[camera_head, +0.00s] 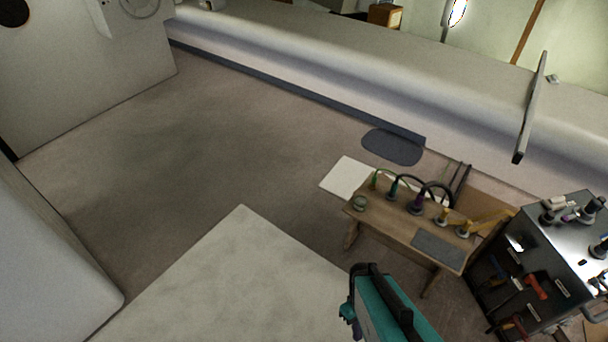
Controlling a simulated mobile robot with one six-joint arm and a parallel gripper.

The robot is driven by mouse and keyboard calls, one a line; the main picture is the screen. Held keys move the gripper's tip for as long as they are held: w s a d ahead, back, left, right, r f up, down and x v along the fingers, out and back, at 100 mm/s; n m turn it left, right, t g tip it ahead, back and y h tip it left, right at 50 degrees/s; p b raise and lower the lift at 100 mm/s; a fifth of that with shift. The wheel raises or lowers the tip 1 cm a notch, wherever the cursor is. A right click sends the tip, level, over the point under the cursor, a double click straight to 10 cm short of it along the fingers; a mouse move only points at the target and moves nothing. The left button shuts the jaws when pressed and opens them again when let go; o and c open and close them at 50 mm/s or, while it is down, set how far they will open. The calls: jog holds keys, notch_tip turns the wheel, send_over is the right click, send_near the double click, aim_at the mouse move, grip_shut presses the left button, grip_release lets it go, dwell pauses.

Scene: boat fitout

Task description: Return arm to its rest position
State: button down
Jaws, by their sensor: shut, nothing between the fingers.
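My gripper is not in view, and neither of its fingers shows in the head view. A teal and black shape (385,310) enters at the bottom edge, right of the middle. I cannot tell whether it is part of my arm or a separate thing.
A wooden bench (395,225) with several coloured-hose fittings and a grey pad stands at right. Beside it is a dark tool cabinet (540,255). A pale slab (240,285) fills the lower middle. A long pale hull (330,60) runs across the back. Brown floor (180,150) is clear at left.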

jog(key=shift+s+a+r+m, duration=0.1)
jog(key=shift+s+a+m, duration=0.05)
jog(key=shift+m, duration=0.95)
jog(key=shift+s+a+r+m, duration=0.1)
jog(key=shift+m, duration=1)
jog(key=shift+s+a+r+m, duration=0.1)
jog(key=shift+s+a+m, duration=0.05)
jog(key=shift+m, duration=0.95)
